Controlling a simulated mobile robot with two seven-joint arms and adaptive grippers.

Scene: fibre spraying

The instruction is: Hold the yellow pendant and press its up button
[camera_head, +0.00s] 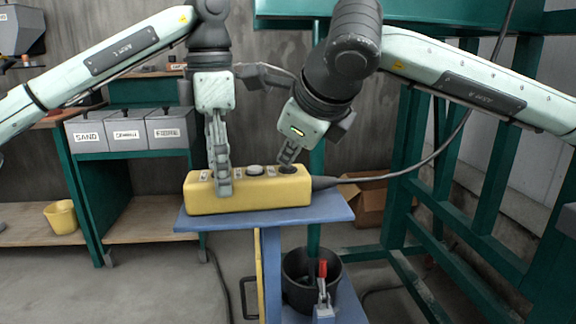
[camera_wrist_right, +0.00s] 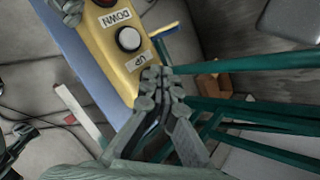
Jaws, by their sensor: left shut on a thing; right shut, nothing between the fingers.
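The yellow pendant (camera_head: 235,199) lies on its long side across a small blue stand. My left gripper (camera_head: 223,183) is shut on the pendant's left half from above. It also shows at the top left of the right wrist view (camera_wrist_right: 68,10). The pendant's top bears a white button (camera_wrist_right: 129,39) between labels reading DOWN (camera_wrist_right: 115,18) and UP (camera_wrist_right: 138,60). A dark button (camera_head: 288,169) is at the right end. My right gripper (camera_head: 289,157) is shut and empty, its tips at the dark button; contact cannot be told. In the wrist view its fingers (camera_wrist_right: 155,80) hide that end.
A black cable (camera_head: 400,172) runs from the pendant's right end. A dark bucket (camera_head: 312,290) and a red-handled clamp (camera_head: 323,285) are below. Green frames (camera_head: 490,215) stand at right; labelled bins (camera_head: 127,131) at left.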

